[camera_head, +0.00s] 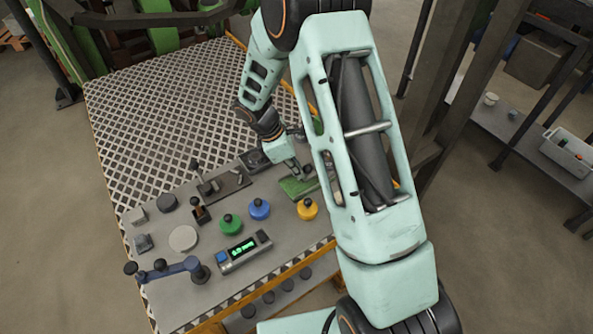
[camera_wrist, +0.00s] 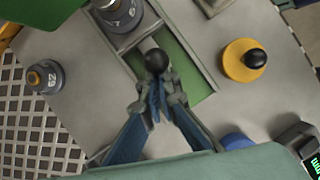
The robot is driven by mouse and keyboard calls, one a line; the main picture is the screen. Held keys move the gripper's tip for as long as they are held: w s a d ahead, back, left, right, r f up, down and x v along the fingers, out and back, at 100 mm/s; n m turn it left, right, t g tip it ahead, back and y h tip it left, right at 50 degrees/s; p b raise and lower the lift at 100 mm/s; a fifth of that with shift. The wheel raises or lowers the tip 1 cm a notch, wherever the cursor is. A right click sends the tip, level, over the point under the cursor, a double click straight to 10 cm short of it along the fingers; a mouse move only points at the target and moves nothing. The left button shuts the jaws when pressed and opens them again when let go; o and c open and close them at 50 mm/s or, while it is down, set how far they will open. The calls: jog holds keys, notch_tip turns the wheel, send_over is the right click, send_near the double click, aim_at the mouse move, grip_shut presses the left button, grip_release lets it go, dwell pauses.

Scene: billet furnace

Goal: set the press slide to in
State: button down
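The press slide appears to be the black ball knob (camera_wrist: 156,60) on a track with a green bed (camera_wrist: 203,88) and grey rails. In the head view the green bed (camera_head: 297,189) lies on the right part of the panel, with the knob (camera_head: 307,170) near its far side. My gripper (camera_wrist: 160,88) has its blue fingers drawn together right beside the knob. In the head view my gripper (camera_head: 296,170) is just left of the knob. The fingers look shut, with the knob past their tips; whether they touch it is hard to see.
A yellow knob (camera_head: 307,208), a blue knob (camera_head: 259,208) and a green knob (camera_head: 230,224) stand nearby.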

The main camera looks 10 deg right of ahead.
jog(key=v, duration=1.2)
